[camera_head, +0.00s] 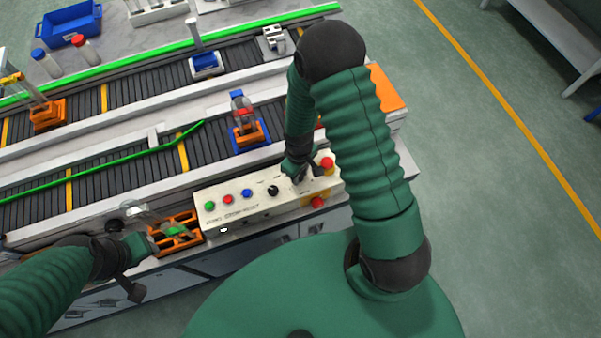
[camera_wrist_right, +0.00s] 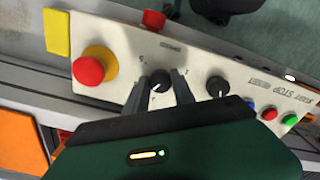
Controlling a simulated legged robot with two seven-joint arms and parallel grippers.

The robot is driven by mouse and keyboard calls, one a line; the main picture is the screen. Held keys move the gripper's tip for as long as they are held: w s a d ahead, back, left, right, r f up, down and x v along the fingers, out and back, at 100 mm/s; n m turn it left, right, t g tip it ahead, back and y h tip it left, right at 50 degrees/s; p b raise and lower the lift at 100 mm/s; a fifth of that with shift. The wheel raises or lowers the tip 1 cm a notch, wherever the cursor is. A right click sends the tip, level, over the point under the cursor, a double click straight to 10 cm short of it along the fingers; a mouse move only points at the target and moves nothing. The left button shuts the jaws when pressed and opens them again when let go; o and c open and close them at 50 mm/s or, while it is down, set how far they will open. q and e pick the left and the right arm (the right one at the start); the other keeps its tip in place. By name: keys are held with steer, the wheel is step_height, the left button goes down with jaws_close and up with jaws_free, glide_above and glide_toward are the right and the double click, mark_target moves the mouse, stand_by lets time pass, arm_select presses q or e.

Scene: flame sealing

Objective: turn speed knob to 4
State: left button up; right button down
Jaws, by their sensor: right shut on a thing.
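The cream control panel (camera_head: 235,212) lies at the front edge of the conveyor bench. My right gripper (camera_head: 299,180) reaches down over its right part. In the right wrist view, the right gripper's fingers (camera_wrist_right: 160,77) stand on either side of a black knob with a white pointer mark (camera_wrist_right: 159,83) and are shut on it. The scale marks around this knob are too small to read. A second black knob (camera_wrist_right: 217,87) sits beside it, clear of the fingers; it also shows in the head view (camera_head: 273,190). My left gripper (camera_head: 140,245) is by an orange holder at the left; its fingers are unclear.
A red emergency button (camera_wrist_right: 88,71) on a yellow base is close to the right gripper. Green, red and blue buttons (camera_head: 228,199) line the panel's other side. An orange holder (camera_head: 181,238) with a clear item stands left of the panel. The conveyor (camera_head: 100,185) runs behind.

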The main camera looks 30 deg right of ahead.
steer(key=m, duration=0.5)
steer(key=shift+w+r+m, duration=0.15)
steer(key=shift+w+m, duration=0.15)
steer(key=shift+w, duration=0.1)
stand_by(0.3)
steer(key=c, duration=1.5)
jaws_free()
steer(key=o, duration=0.4)
steer(key=shift+o, duration=0.2)
steer(key=shift+s, duration=0.1)
step_height(320, 180, up, 16)
steer(key=shift+r+b, duration=0.25)
steer(key=shift+b, duration=0.05)
